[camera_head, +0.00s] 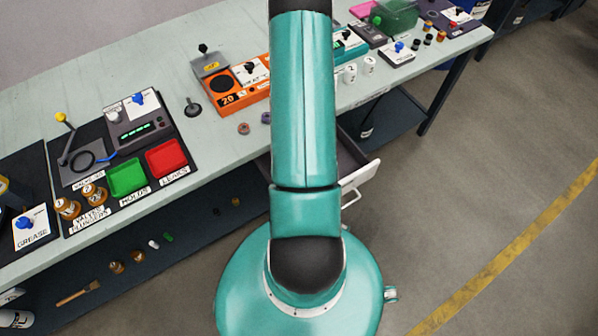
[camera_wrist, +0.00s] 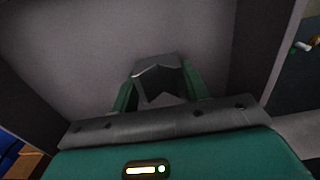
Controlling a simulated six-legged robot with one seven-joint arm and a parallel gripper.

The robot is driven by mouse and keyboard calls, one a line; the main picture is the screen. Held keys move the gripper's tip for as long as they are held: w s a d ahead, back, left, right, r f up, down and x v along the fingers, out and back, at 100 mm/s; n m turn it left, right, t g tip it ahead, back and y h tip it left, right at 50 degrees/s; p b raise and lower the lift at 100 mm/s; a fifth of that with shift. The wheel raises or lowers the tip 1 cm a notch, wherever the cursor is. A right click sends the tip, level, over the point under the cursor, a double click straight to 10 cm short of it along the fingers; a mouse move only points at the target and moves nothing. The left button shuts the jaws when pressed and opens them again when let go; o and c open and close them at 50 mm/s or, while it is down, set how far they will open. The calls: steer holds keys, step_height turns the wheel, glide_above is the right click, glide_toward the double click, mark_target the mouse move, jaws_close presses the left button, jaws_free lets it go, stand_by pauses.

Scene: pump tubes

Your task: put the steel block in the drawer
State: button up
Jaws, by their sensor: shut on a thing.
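In the wrist view my gripper (camera_wrist: 157,88) is shut on the steel block (camera_wrist: 156,66), a grey piece with a V-shaped notch, held between its two green fingers. Beneath and around the block is a broad grey surface with darker walls at left and right, which looks like the inside of the drawer (camera_wrist: 205,33). I cannot tell whether the block touches this surface. In the head view the drawer (camera_head: 362,172) is pulled out from under the bench, its white front and handle showing. My arm hides much of the drawer, my gripper and the block there.
The bench top (camera_head: 215,150) holds a green tray (camera_head: 127,178), a red tray (camera_head: 166,158), an orange heater (camera_head: 240,90) and several labelled devices. A lower shelf (camera_head: 190,225) carries small loose parts and a brush (camera_head: 78,293). The floor at the right is clear.

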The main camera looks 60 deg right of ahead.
steer(key=shift+f, duration=0.1)
steer(key=o, duration=1.3)
steer(key=shift+o, duration=0.2)
step_height(320, 180, up, 12)
steer(key=w+a+r+n+t+h, duration=0.1)
steer(key=w+a+r, duration=0.3)
steer(key=r, duration=0.3)
steer(key=w+a+r+n+t, duration=0.1)
steer(key=w+a+r, duration=0.35)
steer(key=r, duration=0.35)
steer(key=w+a+r+n+h, duration=0.1)
steer(key=w+a+r, duration=0.3)
steer(key=r, duration=0.3)
steer(key=s+a+r+n+t+y, duration=0.1)
steer(key=s+a+r, duration=0.1)
steer(key=a+r, duration=0.5)
steer(key=s+a+r+n+t+y, duration=0.1)
steer(key=s+a+r+t, duration=0.1)
steer(key=a+r, duration=0.6)
steer(key=s+a, duration=0.1)
steer(key=a, duration=0.2)
steer(key=shift+s+a+r+t, duration=0.25)
steer(key=shift+a+r+t, duration=0.05)
